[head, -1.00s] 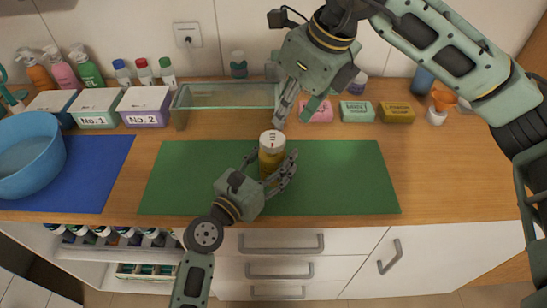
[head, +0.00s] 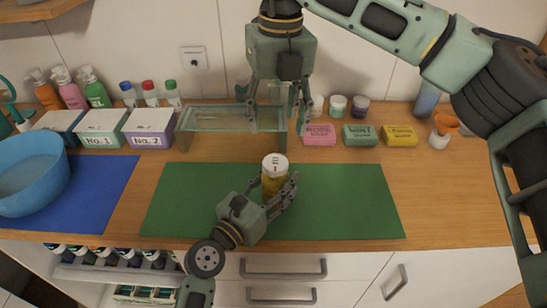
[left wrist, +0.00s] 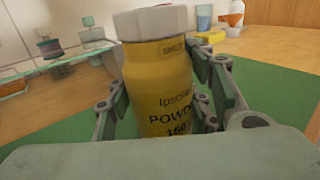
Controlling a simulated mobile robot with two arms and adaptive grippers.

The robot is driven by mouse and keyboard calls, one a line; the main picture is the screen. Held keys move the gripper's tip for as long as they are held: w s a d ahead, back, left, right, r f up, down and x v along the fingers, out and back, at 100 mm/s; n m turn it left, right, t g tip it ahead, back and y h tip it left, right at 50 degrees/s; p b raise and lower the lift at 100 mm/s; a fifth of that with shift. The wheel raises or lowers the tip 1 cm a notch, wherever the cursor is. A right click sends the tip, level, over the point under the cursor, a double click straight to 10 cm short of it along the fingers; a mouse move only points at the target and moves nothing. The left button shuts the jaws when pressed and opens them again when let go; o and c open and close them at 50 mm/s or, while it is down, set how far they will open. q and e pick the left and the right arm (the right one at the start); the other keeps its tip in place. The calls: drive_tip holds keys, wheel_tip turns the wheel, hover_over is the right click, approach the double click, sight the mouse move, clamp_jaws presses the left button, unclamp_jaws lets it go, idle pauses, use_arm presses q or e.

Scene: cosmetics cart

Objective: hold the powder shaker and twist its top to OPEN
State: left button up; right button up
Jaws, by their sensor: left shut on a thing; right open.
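The powder shaker (head: 273,178) has a yellow body and a white top (head: 275,161). It stands upright on the green mat (head: 340,200). My left gripper (head: 279,194) is shut on its body from the lower left. In the left wrist view the shaker (left wrist: 160,85) sits between both fingers, and its label reads "POWD". The left wrist view also shows the word "SHUT" near the top of the body. My right gripper (head: 273,118) is open and empty, pointing down behind the shaker, near the glass shelf, apart from the white top.
A low glass shelf (head: 190,122) stands behind the mat. Soap boxes, pink (head: 319,134), green (head: 360,135) and yellow (head: 399,135), are at the back right. A blue bowl (head: 30,165) is at the left. The mat's right side is clear.

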sight(274, 162)
drive_tip(key=shift+m, duration=0.7)
wheel_tip(274, 162, down, 11)
drive_tip(key=shift+w+a+f, duration=0.1)
drive_tip(key=shift+c, duration=0.5)
drive_tip(key=c, duration=1)
